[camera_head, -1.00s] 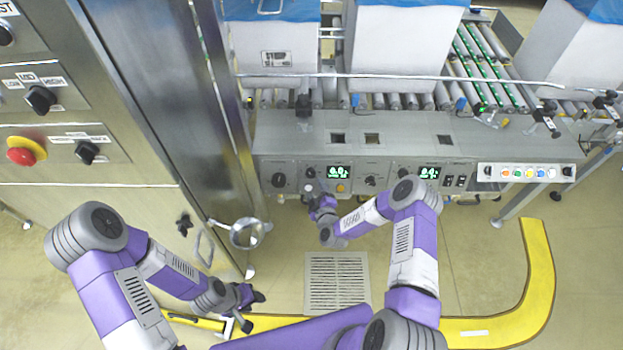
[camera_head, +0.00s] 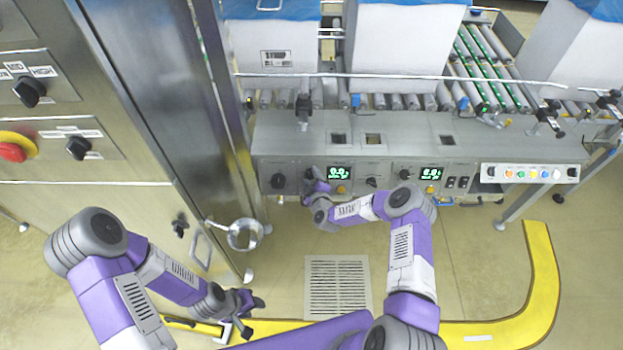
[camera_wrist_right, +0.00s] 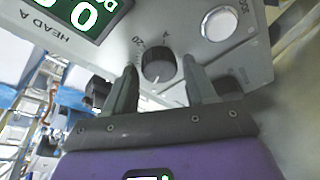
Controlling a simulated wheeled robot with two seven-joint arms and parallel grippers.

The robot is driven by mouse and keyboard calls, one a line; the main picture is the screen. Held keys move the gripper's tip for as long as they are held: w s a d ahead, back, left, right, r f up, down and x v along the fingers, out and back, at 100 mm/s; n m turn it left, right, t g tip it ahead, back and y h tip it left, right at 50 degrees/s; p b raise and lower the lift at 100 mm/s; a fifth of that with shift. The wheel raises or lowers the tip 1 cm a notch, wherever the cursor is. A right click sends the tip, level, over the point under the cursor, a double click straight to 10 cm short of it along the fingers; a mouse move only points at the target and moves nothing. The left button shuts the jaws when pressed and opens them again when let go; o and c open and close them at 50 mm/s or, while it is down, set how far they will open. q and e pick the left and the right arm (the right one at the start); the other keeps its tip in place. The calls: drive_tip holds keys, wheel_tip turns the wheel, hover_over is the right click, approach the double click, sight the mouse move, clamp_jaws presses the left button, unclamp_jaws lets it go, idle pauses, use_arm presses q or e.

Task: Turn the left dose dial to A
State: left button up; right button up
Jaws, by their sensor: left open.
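A dark round dose dial (camera_wrist_right: 158,65) sits on the grey panel under the HEAD A label in the right wrist view. It has small marks around it and a light pointer line on its lower side; the marks are hard to read. My right gripper (camera_wrist_right: 158,70) is open, with one finger on each side of the dial and visible gaps to it. In the head view my right gripper (camera_head: 312,183) is at the panel's left section and hides this dial. My left gripper (camera_head: 247,301) is open and empty, low at the left, away from the panel.
A green-lit display (camera_head: 340,173) is right beside the dial. A round white button (camera_wrist_right: 219,24) is near the dial. A steel cabinet (camera_head: 150,110) stands left.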

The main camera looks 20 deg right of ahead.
drive_tip(key=c, duration=0.8)
